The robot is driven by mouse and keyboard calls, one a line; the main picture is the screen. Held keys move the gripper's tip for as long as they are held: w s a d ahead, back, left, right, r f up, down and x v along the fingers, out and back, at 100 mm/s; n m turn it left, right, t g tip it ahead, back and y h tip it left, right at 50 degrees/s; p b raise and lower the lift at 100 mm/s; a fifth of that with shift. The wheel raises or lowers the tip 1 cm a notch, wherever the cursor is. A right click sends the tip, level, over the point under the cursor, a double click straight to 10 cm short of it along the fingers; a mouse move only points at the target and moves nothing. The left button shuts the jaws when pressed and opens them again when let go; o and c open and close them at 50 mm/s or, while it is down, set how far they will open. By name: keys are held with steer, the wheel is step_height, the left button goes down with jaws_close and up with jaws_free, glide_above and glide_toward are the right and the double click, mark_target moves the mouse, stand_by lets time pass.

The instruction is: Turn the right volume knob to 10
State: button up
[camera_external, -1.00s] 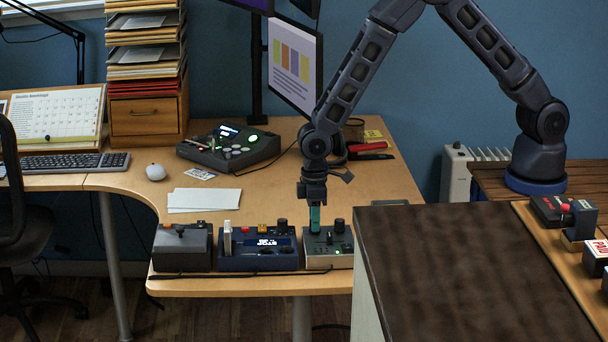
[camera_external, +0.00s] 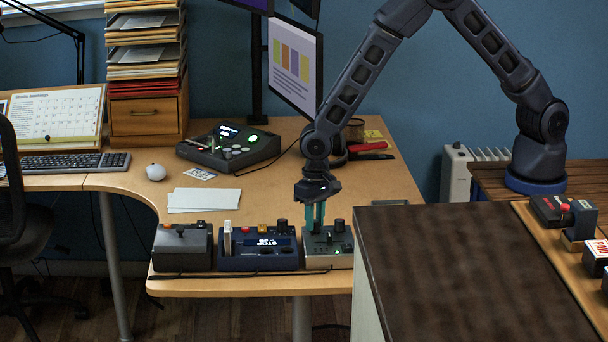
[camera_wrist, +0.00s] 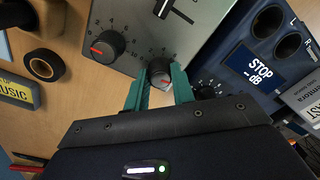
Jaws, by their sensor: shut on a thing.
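My gripper (camera_external: 315,216) reaches down onto the grey control box (camera_external: 318,258) at the desk's front right. Its teal fingers are closed around a dark round knob (camera_wrist: 161,70) in the wrist view. A pale red mark shows on that knob's near edge, and its scale is partly hidden by the fingers. A second dark knob (camera_wrist: 108,47) with a red mark pointing left sits free beside it; it also shows right of my gripper in the external view (camera_external: 339,225). No readable label shows which knob is the right volume knob.
A navy box with a STOP display (camera_external: 262,262) stands close left of the grey box, and another grey box (camera_external: 181,257) is beyond it. A dark-topped counter (camera_external: 470,270) is close on the right. White papers (camera_external: 205,199) lie behind the boxes.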

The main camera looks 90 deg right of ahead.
steer(key=shift+m, duration=0.6)
steer(key=o, duration=1)
step_height(320, 180, up, 11)
steer(key=shift+s+d+f, duration=0.1)
